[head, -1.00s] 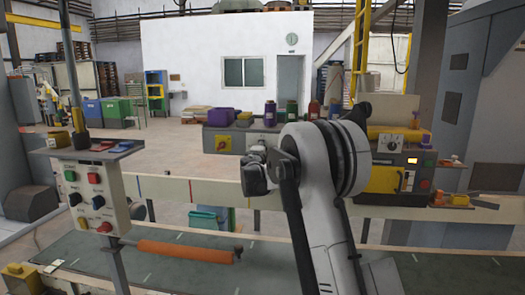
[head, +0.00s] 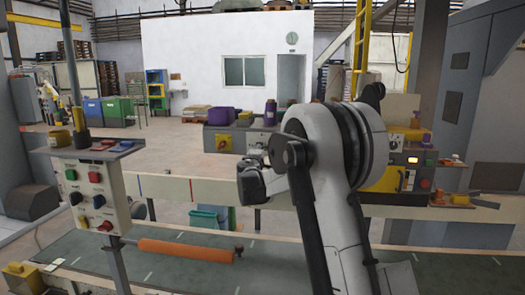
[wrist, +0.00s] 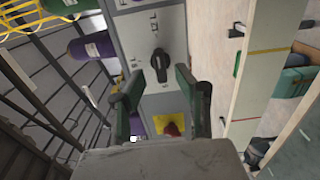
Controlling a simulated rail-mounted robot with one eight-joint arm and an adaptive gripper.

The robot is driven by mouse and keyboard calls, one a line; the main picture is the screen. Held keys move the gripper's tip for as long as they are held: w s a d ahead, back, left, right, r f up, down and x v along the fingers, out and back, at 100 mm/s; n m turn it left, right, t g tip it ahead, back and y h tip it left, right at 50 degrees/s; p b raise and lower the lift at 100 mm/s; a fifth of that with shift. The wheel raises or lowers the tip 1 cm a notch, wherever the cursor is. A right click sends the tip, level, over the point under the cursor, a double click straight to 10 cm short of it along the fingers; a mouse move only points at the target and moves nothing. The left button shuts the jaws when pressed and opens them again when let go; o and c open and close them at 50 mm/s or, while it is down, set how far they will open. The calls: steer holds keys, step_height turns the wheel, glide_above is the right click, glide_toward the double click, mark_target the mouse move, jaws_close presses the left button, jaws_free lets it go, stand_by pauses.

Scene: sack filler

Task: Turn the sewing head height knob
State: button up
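In the wrist view a black rotary knob (wrist: 160,62) stands on a pale panel (wrist: 170,22) with small dark marks around it; its label is too small to read. My gripper (wrist: 159,76) is open, its two dark green fingers apart on either side of and below the knob in the picture. Nothing is between the fingers, and I cannot tell the distance to the knob. In the head view my gripper (head: 250,186) is in front of the grey control box (head: 212,135), low and partly hidden by my arm. I cannot tell whether this knob is the sewing head height one.
A red switch on a yellow plate (wrist: 172,126) is beside the knob; it also shows in the head view (head: 223,142). Purple containers (wrist: 92,47) stand by the box. A pale conveyor rail (head: 170,188) runs in front. A button panel (head: 92,195) stands at left.

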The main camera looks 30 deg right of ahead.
steer(key=v, duration=0.6)
steer(key=shift+s+a, duration=0.2)
steer(key=shift+s, duration=0.05)
steer(key=s+a+r+m+g+y, duration=0.1)
steer(key=s+a+m+g+y, duration=0.2)
steer(key=s, duration=0.9)
steer(key=s+a+r+m+g, duration=0.1)
steer(key=s+a+m+g, duration=0.2)
steer(key=s, duration=0.9)
steer(key=s+a+f+m+y, duration=0.1)
steer(key=s+a+f, duration=0.3)
steer(key=s, duration=0.5)
steer(key=s+a+f+m+g+y, duration=0.1)
steer(key=s+a+f+m+y, duration=0.1)
steer(key=s+a+f+y, duration=0.2)
steer(key=s+a+f+m+y, duration=0.2)
steer(key=s+a+f, duration=0.3)
steer(key=s, duration=0.8)
steer(key=a, duration=0.2)
steer(key=shift+s+a+g, duration=0.3)
steer(key=shift+s+g, duration=0.05)
steer(key=shift+g, duration=0.05)
